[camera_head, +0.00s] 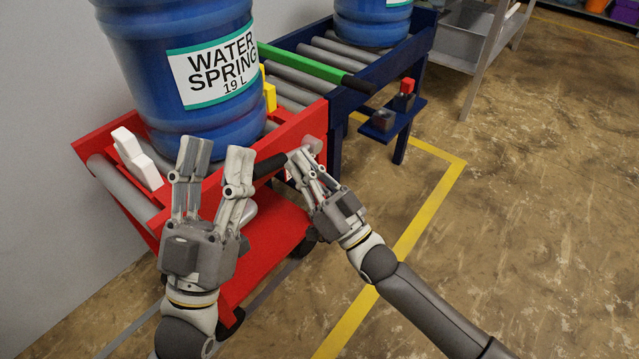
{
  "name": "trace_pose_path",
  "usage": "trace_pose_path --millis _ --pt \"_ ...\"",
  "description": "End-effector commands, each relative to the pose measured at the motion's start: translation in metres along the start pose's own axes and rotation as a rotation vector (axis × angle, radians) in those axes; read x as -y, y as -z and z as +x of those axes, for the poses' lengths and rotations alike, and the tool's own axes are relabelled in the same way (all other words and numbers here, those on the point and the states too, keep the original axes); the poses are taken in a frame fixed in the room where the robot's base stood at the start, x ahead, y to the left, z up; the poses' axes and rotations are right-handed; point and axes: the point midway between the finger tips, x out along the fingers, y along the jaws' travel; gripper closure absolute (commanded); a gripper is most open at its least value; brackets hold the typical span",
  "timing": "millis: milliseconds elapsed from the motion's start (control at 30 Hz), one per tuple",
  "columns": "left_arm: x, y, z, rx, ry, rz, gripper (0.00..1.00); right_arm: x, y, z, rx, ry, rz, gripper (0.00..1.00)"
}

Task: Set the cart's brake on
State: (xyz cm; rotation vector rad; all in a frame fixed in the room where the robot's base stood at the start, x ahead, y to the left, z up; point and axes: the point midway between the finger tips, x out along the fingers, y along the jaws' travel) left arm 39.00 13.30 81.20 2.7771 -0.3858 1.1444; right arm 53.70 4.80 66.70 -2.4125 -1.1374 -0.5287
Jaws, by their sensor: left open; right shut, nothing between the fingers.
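The red cart (283,228) stands at the left with rollers on top and a large blue water jug (150,60) upright on them. A dark grip (268,166), possibly the brake lever's, shows at the cart's near right side, beside a grey round part (312,144). My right gripper (302,160) is shut and empty, its fingertips close to the grip's right end and the grey part; I cannot tell if they touch. My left gripper (216,158) is open and empty in front of the jug and hides part of the cart.
A blue roller conveyor (345,98) adjoins the cart, with a green bar (300,62) across it and a second jug (372,22). Its side shelf holds a red-topped box (404,95). A white block (136,158) sits at the cart's left.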

Motion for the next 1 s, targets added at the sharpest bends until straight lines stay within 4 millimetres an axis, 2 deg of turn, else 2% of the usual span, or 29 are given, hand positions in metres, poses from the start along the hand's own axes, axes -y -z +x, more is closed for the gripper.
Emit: trace_pose_path --millis 100,333,1000 --pt "0.002 -0.015 0.001 0.091 0.003 0.005 0.57 0.000 0.000 -0.022 0.004 -0.002 0.000 1.00" --pt "0.004 -0.035 -0.002 0.196 0.008 0.009 0.57 0.001 0.001 -0.048 0.000 -0.001 0.000 1.00" --pt "0.004 -0.038 -0.003 0.213 0.008 0.009 0.57 0.001 0.000 -0.052 -0.001 0.000 0.000 1.00"
